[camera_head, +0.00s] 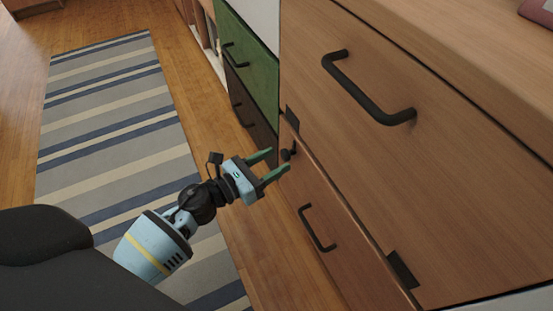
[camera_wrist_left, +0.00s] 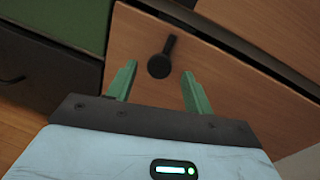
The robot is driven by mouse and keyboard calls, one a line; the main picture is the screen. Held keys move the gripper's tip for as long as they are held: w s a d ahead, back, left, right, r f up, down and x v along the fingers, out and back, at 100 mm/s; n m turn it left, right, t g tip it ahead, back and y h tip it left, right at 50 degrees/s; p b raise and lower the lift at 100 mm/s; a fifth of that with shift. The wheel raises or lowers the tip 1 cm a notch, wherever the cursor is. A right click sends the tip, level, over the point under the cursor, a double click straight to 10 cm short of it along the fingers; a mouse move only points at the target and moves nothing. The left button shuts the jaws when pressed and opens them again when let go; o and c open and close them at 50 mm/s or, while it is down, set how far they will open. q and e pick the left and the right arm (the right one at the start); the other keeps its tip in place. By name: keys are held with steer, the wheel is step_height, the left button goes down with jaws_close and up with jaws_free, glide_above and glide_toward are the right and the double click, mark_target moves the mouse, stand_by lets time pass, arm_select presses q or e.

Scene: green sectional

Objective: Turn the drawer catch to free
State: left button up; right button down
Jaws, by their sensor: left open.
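The drawer catch (camera_head: 287,154) is a small black knob with a short lever on the front of the lower wooden drawer (camera_head: 322,226). In the left wrist view the catch (camera_wrist_left: 160,64) has its round end low and its narrow end pointing up and slightly right. My left gripper (camera_head: 276,163) is open, its green fingers pointing at the drawer front. In the left wrist view the gripper (camera_wrist_left: 157,82) has one finger on each side of the catch, with gaps between. I cannot tell whether the fingertips touch the drawer. My right gripper is not in view.
A large upper drawer with a black bar handle (camera_head: 366,90) stands above. The lower drawer's handle (camera_head: 316,229) is right of the gripper. Green and dark drawers (camera_head: 248,60) stand to the left. A striped rug (camera_head: 118,130) lies on the wooden floor.

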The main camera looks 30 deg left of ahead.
arm_select(q)
steer(key=shift+x, duration=0.8)
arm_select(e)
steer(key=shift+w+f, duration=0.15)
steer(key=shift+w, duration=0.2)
arm_select(q)
steer(key=c, duration=1)
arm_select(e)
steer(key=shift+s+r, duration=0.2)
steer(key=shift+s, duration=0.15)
